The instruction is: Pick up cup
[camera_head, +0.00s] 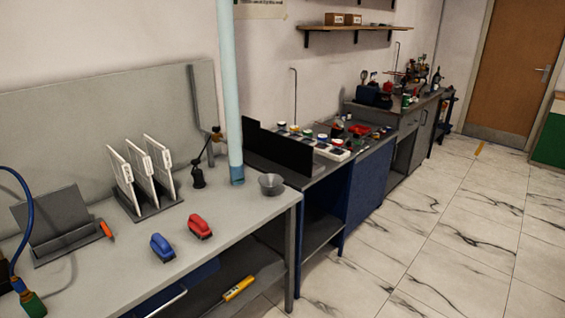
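A small grey cup (271,184), wider at its rim, stands upright on the right end of the near grey workbench (225,227), close to the bench's right edge. It looks empty, though its inside is small in view. Nothing touches it that I can see. My gripper is not in view.
A light-blue post (231,90) rises just left of the cup, with a small black jointed stand (198,176) beside it. A red object (200,226) and a blue object (162,247) lie nearer the front. A rack of white panels (142,180) stands left. Tiled floor (430,250) is clear at right.

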